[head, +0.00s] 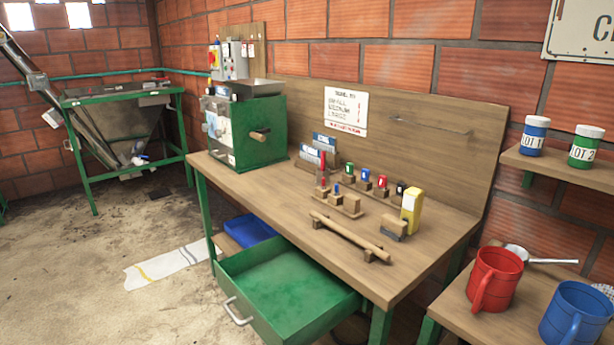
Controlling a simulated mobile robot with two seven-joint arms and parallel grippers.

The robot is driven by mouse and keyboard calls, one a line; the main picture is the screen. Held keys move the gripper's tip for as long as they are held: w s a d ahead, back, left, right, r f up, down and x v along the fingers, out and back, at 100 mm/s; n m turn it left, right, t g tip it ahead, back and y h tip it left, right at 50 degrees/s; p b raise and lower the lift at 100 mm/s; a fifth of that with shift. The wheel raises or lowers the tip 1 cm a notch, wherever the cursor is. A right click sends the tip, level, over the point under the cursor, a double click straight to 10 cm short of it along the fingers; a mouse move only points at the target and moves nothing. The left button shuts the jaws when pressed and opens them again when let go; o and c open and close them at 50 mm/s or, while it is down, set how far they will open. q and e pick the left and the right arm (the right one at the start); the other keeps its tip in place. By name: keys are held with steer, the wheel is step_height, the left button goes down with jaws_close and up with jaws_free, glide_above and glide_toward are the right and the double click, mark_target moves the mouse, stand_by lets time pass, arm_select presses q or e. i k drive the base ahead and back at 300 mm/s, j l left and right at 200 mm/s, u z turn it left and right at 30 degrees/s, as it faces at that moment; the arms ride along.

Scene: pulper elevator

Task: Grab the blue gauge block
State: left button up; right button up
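Small pieces stand on a wooden holder (349,211) near the middle of the workbench. One of them has a small blue top (337,188) and looks like the blue gauge block, but it is too small to tell surely. A red-topped piece (323,172) stands to its left and a yellowish block (352,203) to its right. Behind them, a small blue container (365,174) stands in a row with green, red and black ones. Neither of my grippers is in view.
The wooden workbench (260,190) also bears a green machine (262,130), a wooden bar (350,236) on supports and a yellow container (411,210). An open green drawer (285,285) juts from its front. Red (495,275) and blue mugs (577,312) stand at right.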

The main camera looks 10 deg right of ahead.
mark_target(366, 173)
steer(key=i+j+u, duration=0.15)
steer(key=u, duration=0.25)
steer(key=i+j+u, duration=0.15)
steer(key=u, duration=0.25)
steer(key=i+u, duration=0.25)
steer(key=u, duration=0.15)
steer(key=i, duration=3.3)
steer(key=i+z, duration=0.2)
steer(key=i, duration=0.2)
steer(key=i+j+z, duration=0.45)
steer(key=i, duration=0.25)
steer(key=l+z, duration=0.1)
steer(key=z, duration=3.45)
